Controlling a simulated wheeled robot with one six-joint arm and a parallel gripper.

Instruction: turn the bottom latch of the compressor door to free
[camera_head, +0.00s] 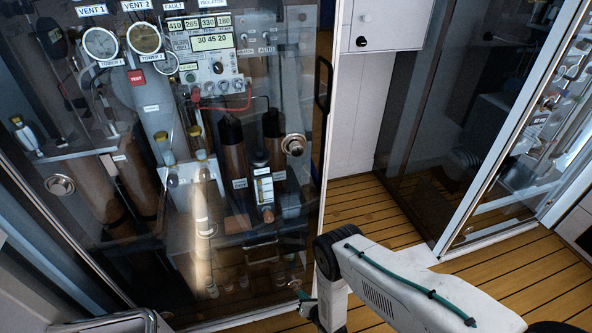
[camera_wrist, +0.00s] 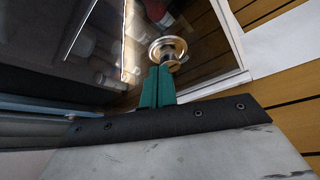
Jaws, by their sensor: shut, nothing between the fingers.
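The compressor door (camera_head: 318,180) is a large clear panel over gauges and cylinders. Its bottom latch (camera_wrist: 168,46), a round metal piece with a small knob in the middle, sits low near the door's corner. In the head view the bottom latch (camera_head: 295,284) is small and hard to make out. My gripper (camera_wrist: 159,70) has its green fingers together with nothing between them. The fingertips point at the latch's near edge, and I cannot tell whether they touch it. In the head view my gripper (camera_head: 304,298) is partly hidden by my arm.
Two more round latches, one at right (camera_head: 294,144) and one at left (camera_head: 59,184), are on the door. A black handle (camera_head: 323,84) stands on its right edge. A wooden floor (camera_head: 365,205) lies clear to the right, before another glass-fronted cabinet (camera_head: 480,130).

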